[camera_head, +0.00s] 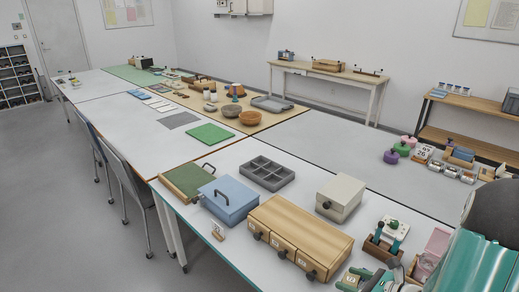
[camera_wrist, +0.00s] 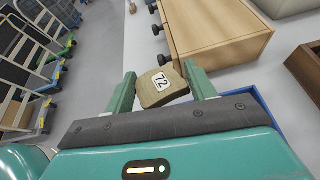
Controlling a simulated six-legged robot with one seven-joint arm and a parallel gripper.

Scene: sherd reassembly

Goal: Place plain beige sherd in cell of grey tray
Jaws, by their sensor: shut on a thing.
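My gripper (camera_wrist: 160,88) is shut on a beige-brown sherd (camera_wrist: 152,95) with a white label reading 72. The grey tray (camera_head: 266,173), split into several cells, lies on the near table beyond the wooden drawer box. Its cells look empty. The tray is well away from my gripper and out of the wrist view.
The wooden drawer box (camera_head: 300,236) with black knobs stands between my gripper and the tray; it also shows in the wrist view (camera_wrist: 215,30). A blue lidded box (camera_head: 229,199) and a light grey box (camera_head: 339,198) flank the tray. A small tan piece (camera_head: 218,231) lies near the table edge.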

